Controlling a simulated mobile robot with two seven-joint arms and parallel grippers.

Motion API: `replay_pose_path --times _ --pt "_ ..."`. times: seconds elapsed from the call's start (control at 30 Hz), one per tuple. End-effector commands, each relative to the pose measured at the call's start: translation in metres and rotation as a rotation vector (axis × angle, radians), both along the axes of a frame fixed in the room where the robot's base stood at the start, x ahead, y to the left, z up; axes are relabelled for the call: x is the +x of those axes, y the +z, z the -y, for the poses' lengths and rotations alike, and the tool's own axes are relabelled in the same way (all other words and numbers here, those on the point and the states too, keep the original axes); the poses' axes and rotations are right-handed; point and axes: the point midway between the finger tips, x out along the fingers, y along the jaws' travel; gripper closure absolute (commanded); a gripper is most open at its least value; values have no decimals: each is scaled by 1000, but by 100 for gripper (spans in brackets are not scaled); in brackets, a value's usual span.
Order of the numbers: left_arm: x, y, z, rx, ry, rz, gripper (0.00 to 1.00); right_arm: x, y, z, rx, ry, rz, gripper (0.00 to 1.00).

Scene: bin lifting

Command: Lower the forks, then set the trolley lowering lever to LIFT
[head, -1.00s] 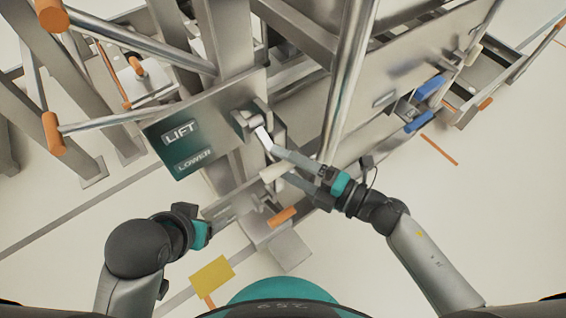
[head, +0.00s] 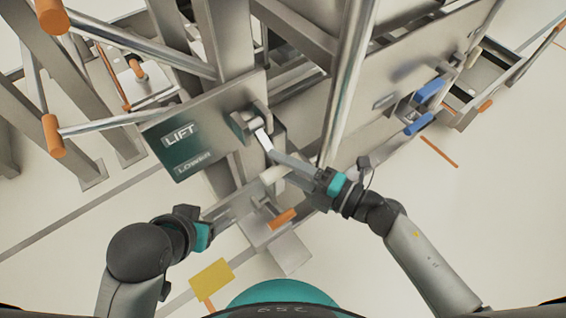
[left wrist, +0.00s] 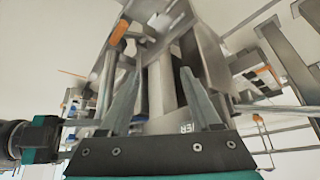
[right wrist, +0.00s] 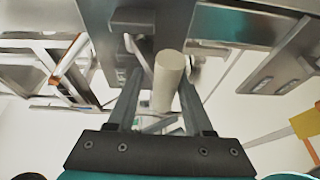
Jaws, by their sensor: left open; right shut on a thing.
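The trolley lowering lever is a pale arm (head: 264,140) that runs from a pivot beside the label plate (head: 205,140) to a cream knob (head: 273,174). The plate reads LIFT above and LOWER below; the lever points down and right, away from both words. My right gripper (head: 281,166) is shut on the cream knob, which shows between its fingers in the right wrist view (right wrist: 168,82). My left gripper (head: 222,222) is open and empty, low and left of the lever. Its spread fingers face the trolley frame in the left wrist view (left wrist: 160,85). I cannot make out the forks for certain.
The grey trolley frame and a shiny post (head: 345,85) stand close behind the lever. An orange pedal (head: 282,218) is below it. A yellow plate (head: 212,275) stands near the front. Orange-tipped bars (head: 53,135) project at left.

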Motion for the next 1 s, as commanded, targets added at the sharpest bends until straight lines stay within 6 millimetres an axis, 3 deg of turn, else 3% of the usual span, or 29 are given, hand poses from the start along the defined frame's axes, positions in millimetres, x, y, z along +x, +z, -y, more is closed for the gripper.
replay_pose_path --times 0.13,0.83,1.0 --pt "0 0 0 0 0 0 36 0 -1 0 -2 0 -2 100" --pt "0 2 0 1 1 -1 36 0 -2 0 -9 -1 -9 100" --pt "-1 -17 -2 9 6 -42 36 -1 1 0 -17 -1 -21 100"
